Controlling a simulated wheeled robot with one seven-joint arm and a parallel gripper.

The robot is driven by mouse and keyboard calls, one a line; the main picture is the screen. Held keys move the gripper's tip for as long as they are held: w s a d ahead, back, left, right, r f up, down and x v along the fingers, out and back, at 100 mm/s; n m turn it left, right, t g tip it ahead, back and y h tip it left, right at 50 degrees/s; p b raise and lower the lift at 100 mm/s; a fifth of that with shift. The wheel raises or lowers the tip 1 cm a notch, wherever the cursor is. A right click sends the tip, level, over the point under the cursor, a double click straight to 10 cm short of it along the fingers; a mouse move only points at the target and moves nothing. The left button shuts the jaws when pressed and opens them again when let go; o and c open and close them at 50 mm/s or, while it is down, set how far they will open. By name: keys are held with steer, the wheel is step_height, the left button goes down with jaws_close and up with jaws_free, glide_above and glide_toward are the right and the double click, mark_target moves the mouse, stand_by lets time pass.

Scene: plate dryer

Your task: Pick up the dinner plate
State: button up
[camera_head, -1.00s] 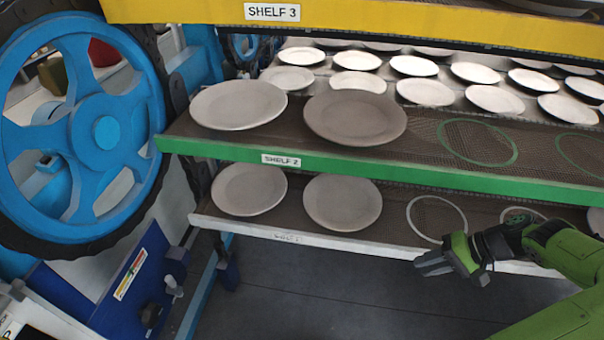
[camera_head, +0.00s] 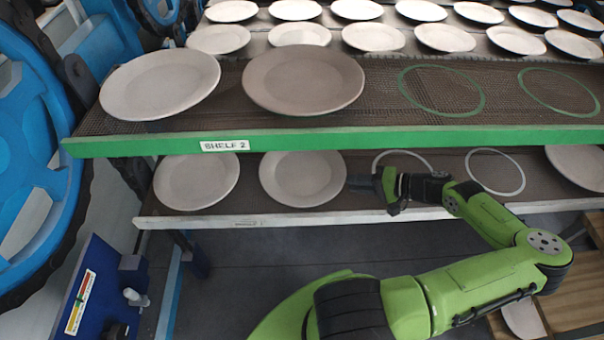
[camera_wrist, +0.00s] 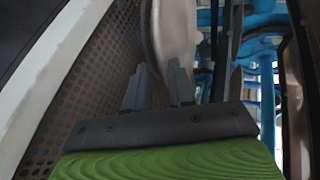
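Several round grey dinner plates lie flat on the rack. On the lower shelf, a left plate (camera_head: 196,181) and a right plate (camera_head: 302,178) sit side by side. My gripper (camera_head: 354,183) is at the right edge of that right plate, between the two shelves. In the wrist view the gripper's two fingers (camera_wrist: 159,72) stand apart, with the pale plate's rim (camera_wrist: 172,32) just ahead and partly between them. I cannot tell whether they touch it. On shelf 2 above are a left plate (camera_head: 160,84) and a larger-looking brown-grey plate (camera_head: 303,80).
The green-edged shelf 2 (camera_head: 400,139) lies just above my gripper. The white-edged lower shelf (camera_head: 250,219) runs beneath it. Empty ring marks (camera_head: 495,171) show to the right. A blue wheel (camera_head: 25,160) stands at the left, and wooden slats (camera_head: 575,285) show at lower right.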

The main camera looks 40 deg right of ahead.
mark_target(340, 182)
steer(key=b+x, duration=0.1)
steer(key=x, duration=0.4)
steer(key=shift+w+f, duration=0.1)
steer(key=shift+w, duration=0.15)
steer(key=shift+c, duration=0.4)
jaws_close()
stand_by(0.6)
